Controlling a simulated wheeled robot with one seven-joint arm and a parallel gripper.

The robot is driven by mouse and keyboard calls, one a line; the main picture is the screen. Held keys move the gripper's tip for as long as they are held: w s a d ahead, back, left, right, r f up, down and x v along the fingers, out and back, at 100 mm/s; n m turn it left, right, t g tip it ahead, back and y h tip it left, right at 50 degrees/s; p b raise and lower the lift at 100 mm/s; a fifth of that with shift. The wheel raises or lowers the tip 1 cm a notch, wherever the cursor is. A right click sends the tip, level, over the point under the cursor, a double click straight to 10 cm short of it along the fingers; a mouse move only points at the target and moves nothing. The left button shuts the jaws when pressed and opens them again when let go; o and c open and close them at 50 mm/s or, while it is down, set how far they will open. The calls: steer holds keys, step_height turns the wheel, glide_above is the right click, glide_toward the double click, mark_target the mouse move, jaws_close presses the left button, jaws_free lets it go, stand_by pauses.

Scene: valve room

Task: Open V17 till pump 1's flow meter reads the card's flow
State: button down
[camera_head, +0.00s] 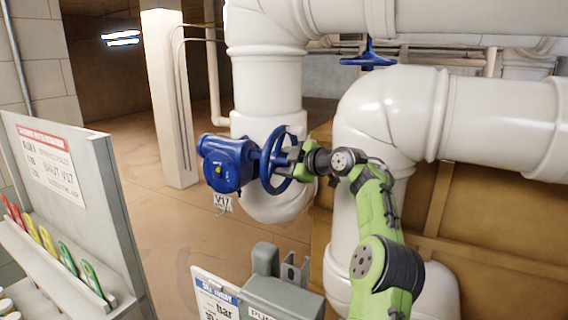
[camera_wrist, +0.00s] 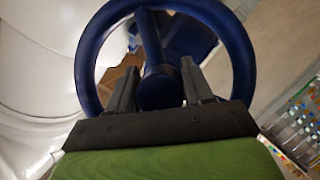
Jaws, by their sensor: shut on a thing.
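The blue valve V17 (camera_head: 229,163) sits on a large white pipe, with its blue handwheel (camera_head: 277,160) on the right side. A small tag (camera_head: 223,202) reading V17 hangs below it. My gripper (camera_head: 300,160) reaches the handwheel from the right. In the wrist view the wheel (camera_wrist: 88,60) fills the top, and the two grey fingers of my gripper (camera_wrist: 160,90) stand either side of its blue hub (camera_wrist: 159,90), shut on it. A white card (camera_head: 52,158) with a red header is on the board at left; its small text is mostly unreadable. No flow meter reading is legible.
A grey box (camera_head: 282,298) and a blue-headed sign (camera_head: 215,296) marked bar stand in the front middle. Thick white pipes (camera_head: 395,115) crowd the right. Another blue handwheel (camera_head: 369,58) is behind. Floor at left centre is clear.

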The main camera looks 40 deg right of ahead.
steer(key=shift+f+n+t+h+b, duration=0.3)
steer(key=shift+n+b, duration=0.4)
steer(key=shift+b, duration=0.5)
steer(key=shift+r+n+b, duration=0.3)
steer(key=shift+n+b, duration=0.2)
steer(key=c, duration=0.6)
jaws_free()
steer(key=b+v, duration=0.1)
steer(key=v, duration=0.6)
steer(key=b+v, duration=0.1)
steer(key=v, duration=0.7)
steer(key=shift+s+a+f+b, duration=0.15)
steer(key=shift+s+b, duration=0.15)
steer(key=shift+s, duration=0.05)
steer(key=shift+f, duration=0.1)
